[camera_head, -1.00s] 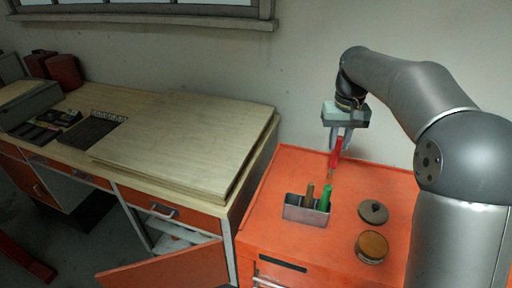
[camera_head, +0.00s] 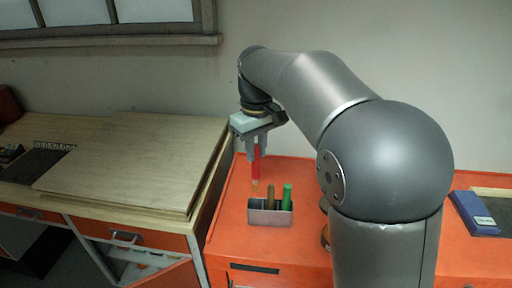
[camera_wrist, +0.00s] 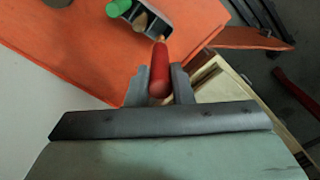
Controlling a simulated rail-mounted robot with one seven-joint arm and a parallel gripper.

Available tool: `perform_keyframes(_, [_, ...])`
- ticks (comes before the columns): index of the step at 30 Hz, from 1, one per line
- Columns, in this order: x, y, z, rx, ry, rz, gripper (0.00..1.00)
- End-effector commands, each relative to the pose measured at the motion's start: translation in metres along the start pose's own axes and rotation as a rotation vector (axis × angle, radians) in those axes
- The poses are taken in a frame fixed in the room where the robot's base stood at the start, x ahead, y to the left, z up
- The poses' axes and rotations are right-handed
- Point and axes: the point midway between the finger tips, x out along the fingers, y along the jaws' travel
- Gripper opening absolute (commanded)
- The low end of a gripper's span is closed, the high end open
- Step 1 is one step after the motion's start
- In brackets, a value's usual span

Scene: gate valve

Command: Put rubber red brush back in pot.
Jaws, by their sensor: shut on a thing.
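My gripper (camera_head: 256,152) is shut on the red brush (camera_head: 256,168), which hangs roughly upright with its pale tip down. In the wrist view the red brush (camera_wrist: 159,70) sits between the two fingers. The pot (camera_head: 270,216) is a grey metal box on the orange cabinet top, and its edge also shows in the wrist view (camera_wrist: 186,27). It holds a brown-handled brush (camera_head: 270,196) and a green-handled one (camera_head: 287,197). The red brush's tip is close to the pot's back left in the head view; the exact height gap cannot be told.
The orange cabinet top (camera_head: 226,208) is clear left of the pot. A round tin (camera_head: 325,236) is mostly hidden behind my arm. A blue box (camera_head: 473,214) lies at the right. A wooden workbench (camera_head: 130,165) stands at the left, with an open door below.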

Motion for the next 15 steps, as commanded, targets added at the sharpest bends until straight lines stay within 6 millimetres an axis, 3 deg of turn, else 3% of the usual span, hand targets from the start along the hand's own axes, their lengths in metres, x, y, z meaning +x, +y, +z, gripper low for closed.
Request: perform_keyframes(15, [0.055, 0.0, 0.001, 0.001, -0.001, 0.0, 0.0])
